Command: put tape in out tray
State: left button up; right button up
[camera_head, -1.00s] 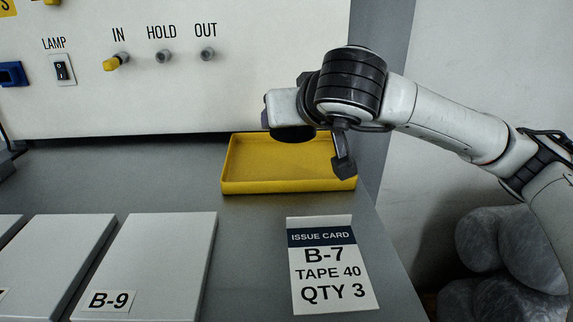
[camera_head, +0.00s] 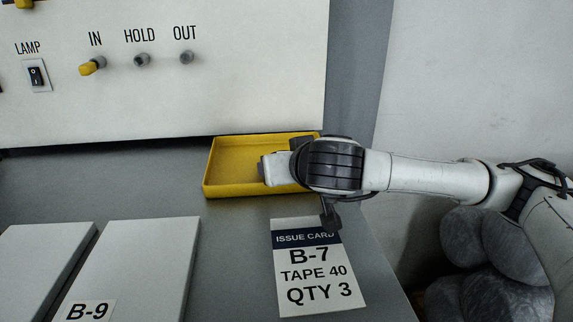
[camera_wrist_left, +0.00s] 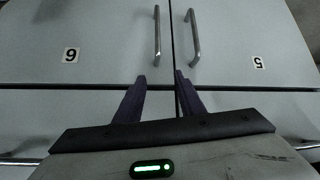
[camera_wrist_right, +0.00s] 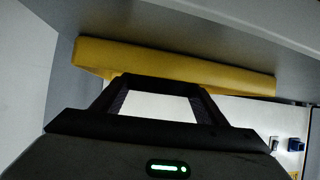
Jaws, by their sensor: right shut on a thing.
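A shallow yellow tray (camera_head: 214,190) lies on the grey bench against the panel, its right part hidden by my right wrist. In the right wrist view, the tray (camera_wrist_right: 180,66) shows beyond the fingers, upside down. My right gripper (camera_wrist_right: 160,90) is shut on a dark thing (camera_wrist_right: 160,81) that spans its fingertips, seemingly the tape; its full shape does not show. In the head view this gripper is at the tray's right side, its fingers mostly hidden. My left gripper (camera_wrist_left: 160,77) is open and empty in front of grey doors, outside the head view.
Grey lids (camera_head: 140,260), one marked B-9, lie to the left. The panel (camera_head: 240,70) rises behind. Grey rounded shapes (camera_head: 495,250) are at right. Handled doors (camera_wrist_left: 80,45) face my left gripper.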

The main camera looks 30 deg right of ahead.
jog(key=shift+f+b, duration=0.15)
jog(key=shift+b, duration=0.2)
jog(key=o, duration=1.1)
jog(key=shift+o, duration=0.2)
